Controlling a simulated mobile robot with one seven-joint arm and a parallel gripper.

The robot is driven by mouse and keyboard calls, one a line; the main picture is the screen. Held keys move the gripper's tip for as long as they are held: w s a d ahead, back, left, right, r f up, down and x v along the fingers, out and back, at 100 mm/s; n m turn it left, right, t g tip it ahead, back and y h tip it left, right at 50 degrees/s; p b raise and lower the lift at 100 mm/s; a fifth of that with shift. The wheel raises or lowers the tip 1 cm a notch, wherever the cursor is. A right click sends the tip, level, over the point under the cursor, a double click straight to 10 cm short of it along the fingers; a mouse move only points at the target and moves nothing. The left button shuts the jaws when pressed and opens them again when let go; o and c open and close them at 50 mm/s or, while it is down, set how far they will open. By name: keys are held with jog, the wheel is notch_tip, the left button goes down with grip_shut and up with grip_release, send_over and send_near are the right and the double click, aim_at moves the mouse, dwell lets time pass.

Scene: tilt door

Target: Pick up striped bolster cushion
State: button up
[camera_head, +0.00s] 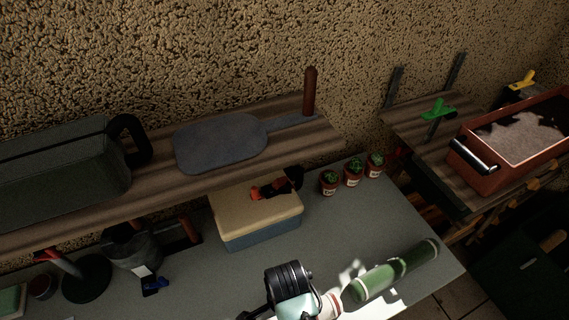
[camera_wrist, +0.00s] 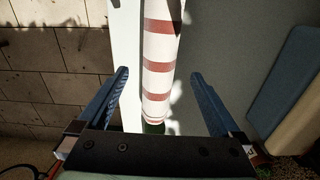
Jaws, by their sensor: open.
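The striped bolster cushion (camera_wrist: 160,62), a white cylinder with reddish-brown bands, runs up the middle of the wrist view. It lies on the grey-green table. My gripper (camera_wrist: 160,74) is open, its fingers apart on either side of the cushion's near part in that view; I cannot tell the height gap. In the head view only a small white and red piece of the cushion (camera_head: 331,304) shows, beside my arm, which hides the rest. A green cylinder with pale bands (camera_head: 395,271) lies to its right; a bit of green shows at the cushion's lower end in the wrist view.
A box with a cream lid (camera_head: 255,216) stands behind my arm, with several small potted cacti (camera_head: 354,171) to its right. A wooden shelf (camera_head: 160,185) holding a flat grey pan (camera_head: 220,142) overhangs the table's back. The table's right edge drops to a tiled floor (camera_wrist: 55,55).

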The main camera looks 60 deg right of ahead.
jog(key=shift+f+p, duration=0.3)
jog(key=shift+f, duration=4.4)
grip_shut()
jog(key=shift+r, duration=0.1)
